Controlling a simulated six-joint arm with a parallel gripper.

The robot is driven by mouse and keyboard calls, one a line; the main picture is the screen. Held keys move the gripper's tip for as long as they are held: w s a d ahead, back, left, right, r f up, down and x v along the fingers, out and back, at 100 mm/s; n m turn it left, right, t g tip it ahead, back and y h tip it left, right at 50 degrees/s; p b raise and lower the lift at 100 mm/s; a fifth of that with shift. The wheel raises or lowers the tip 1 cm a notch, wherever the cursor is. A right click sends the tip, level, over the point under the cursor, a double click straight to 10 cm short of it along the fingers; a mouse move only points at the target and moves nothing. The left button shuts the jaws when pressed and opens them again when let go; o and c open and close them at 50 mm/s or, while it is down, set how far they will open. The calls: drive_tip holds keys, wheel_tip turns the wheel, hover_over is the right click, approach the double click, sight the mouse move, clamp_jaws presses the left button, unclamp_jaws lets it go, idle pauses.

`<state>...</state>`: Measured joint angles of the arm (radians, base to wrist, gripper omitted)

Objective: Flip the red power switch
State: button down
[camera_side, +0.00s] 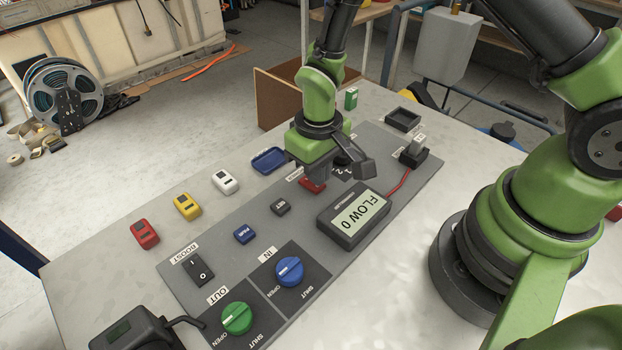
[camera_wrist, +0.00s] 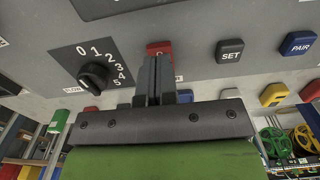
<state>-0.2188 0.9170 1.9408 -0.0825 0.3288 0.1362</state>
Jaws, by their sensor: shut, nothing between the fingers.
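The red switch (camera_side: 313,186) sits on the grey control panel, partly hidden under my gripper in the side view. In the wrist view the red switch (camera_wrist: 158,47) shows just past the fingertips, its lower part hidden by them. My gripper (camera_side: 318,172) is above the red switch and points down at it. Its two fingers (camera_wrist: 154,62) are together with nothing between them. I cannot tell whether the fingertips touch the switch or which way the switch is set.
A black dial (camera_wrist: 94,76) and the SET button (camera_wrist: 230,50) flank the switch. A FLOW 0 display box (camera_side: 354,214) stands close in front. Blue (camera_side: 289,271) and green (camera_side: 237,318) knobs and a BOOST rocker (camera_side: 198,268) are further left. A blue tray (camera_side: 268,160) lies behind.

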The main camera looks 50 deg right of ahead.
drive_tip(key=shift+f, duration=0.8)
drive_tip(key=shift+r, duration=3.55)
drive_tip(key=shift+r, duration=0.4)
wheel_tip(320, 180, up, 8)
drive_tip(key=m+t, duration=0.1)
drive_tip(key=t, duration=0.1)
hover_over(327, 188)
drive_tip(key=s+d+r+m+t+y, duration=0.1)
drive_tip(key=s+d+r+m+t, duration=0.15)
drive_tip(key=s+r, duration=0.65)
drive_tip(key=s+r+t+y, duration=0.1)
drive_tip(key=s+r+t, duration=0.1)
drive_tip(key=s+r, duration=0.2)
drive_tip(key=shift+s+r+t, duration=0.2)
drive_tip(key=shift+s+t, duration=0.15)
drive_tip(key=shift+s, duration=0.1)
